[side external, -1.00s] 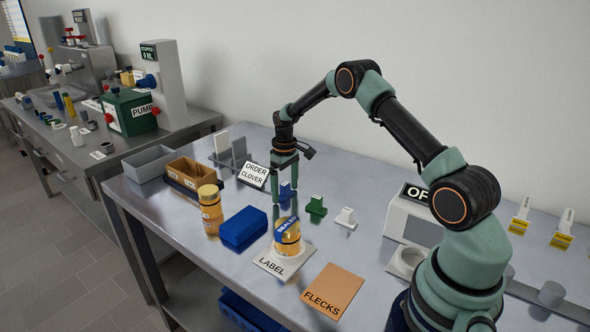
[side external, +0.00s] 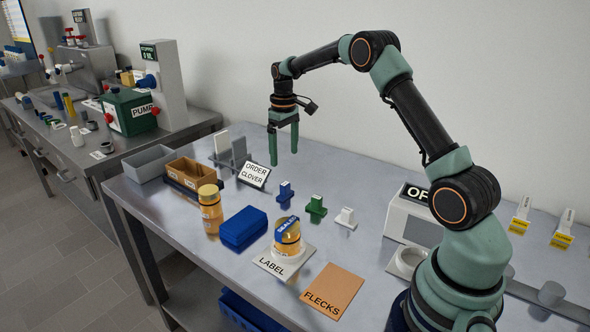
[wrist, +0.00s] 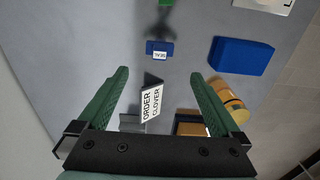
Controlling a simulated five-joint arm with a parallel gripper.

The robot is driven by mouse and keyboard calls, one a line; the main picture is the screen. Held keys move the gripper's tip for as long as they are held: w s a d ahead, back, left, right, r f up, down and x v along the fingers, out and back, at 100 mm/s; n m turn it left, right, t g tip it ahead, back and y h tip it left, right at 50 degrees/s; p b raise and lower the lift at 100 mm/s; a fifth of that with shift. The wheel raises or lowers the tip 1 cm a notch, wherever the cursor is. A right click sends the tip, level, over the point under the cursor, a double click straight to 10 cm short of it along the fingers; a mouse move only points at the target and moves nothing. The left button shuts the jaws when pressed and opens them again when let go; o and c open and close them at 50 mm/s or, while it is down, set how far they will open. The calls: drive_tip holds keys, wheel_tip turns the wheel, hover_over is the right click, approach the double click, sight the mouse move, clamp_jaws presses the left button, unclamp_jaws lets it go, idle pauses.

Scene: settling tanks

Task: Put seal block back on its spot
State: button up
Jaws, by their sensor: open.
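The seal block (side external: 285,192) is a small blue upright piece on the steel table, in a row with a green and a white piece. It also shows in the wrist view (wrist: 152,46), with a white label that seems to read SEAL. My gripper (side external: 283,156) is open and empty, raised above the table behind the block and apart from it. In the wrist view its two green fingers (wrist: 160,75) are spread wide, with the seal block beyond their tips. I cannot make out a marked spot under the block.
The order clover sign (side external: 254,174) stands left of the seal block. The green piece (side external: 316,206) and white piece (side external: 346,218) stand to its right. A larger blue block (side external: 242,228), an amber jar (side external: 210,210) and the label plate (side external: 270,265) are nearer the front.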

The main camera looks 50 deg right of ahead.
drive_tip(key=s+a+r+t, duration=0.3)
drive_tip(key=s+a+r, duration=0.5)
drive_tip(key=a+r, duration=0.4)
drive_tip(key=s+a+t, duration=0.2)
drive_tip(key=s+a, duration=0.5)
drive_tip(key=s, duration=0.6)
drive_tip(key=shift+a+r+t, duration=0.15)
drive_tip(key=shift+a+t, duration=0.15)
drive_tip(key=shift+a, duration=0.05)
